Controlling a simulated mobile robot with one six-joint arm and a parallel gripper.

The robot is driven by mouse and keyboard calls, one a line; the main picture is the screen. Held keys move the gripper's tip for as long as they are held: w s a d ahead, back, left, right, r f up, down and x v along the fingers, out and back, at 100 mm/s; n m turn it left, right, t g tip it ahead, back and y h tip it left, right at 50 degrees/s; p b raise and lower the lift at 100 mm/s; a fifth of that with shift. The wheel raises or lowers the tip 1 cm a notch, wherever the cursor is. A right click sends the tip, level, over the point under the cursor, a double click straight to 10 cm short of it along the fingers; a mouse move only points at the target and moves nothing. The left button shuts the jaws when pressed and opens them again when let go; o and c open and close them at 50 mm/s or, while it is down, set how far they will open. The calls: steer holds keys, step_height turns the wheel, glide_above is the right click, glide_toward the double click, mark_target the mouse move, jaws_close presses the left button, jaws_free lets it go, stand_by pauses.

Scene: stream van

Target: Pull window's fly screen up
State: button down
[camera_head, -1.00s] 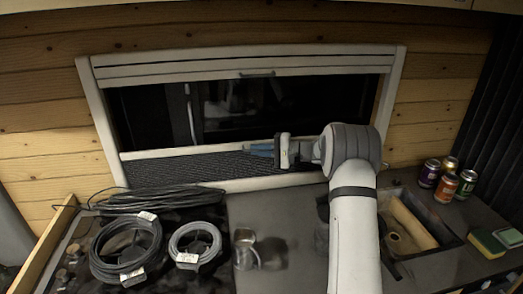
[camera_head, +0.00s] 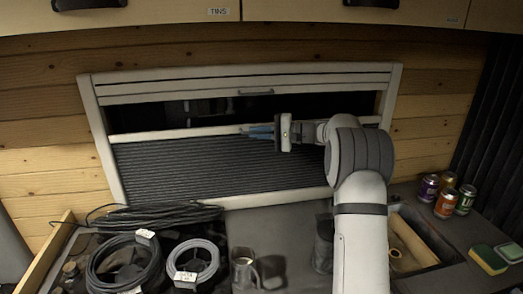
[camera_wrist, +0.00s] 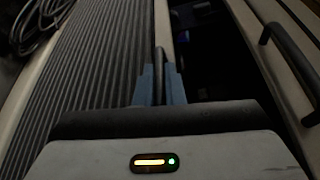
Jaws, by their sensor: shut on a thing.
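The window (camera_head: 88,112) has a white frame set in the wood wall. Its fly screen (camera_head: 200,168) is a dark pleated panel that covers the lower part of the opening. A white bar (camera_head: 170,134) runs along the screen's top edge, a little below a dark open gap. My gripper (camera_head: 258,132) is at this bar, right of its middle. In the wrist view, my gripper's blue fingers (camera_wrist: 159,85) are shut on the dark handle (camera_wrist: 160,62) of the screen bar. The pleats (camera_wrist: 85,75) lie left of the fingers.
A blind with its own handle (camera_head: 256,93) sits at the window's top. Cans (camera_head: 446,203) and a sponge (camera_head: 488,259) are at the right. Cupboards (camera_head: 300,12) hang above.

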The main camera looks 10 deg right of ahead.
step_height(320, 180, up, 5)
steer(key=shift+a+f+p, duration=0.1)
steer(key=shift+p, duration=0.3)
steer(key=c, duration=1.5)
jaws_free()
steer(key=shift+s+d+f, duration=0.1)
steer(key=shift+d, duration=0.25)
steer(key=b+v, duration=0.2)
steer(key=v, duration=0.5)
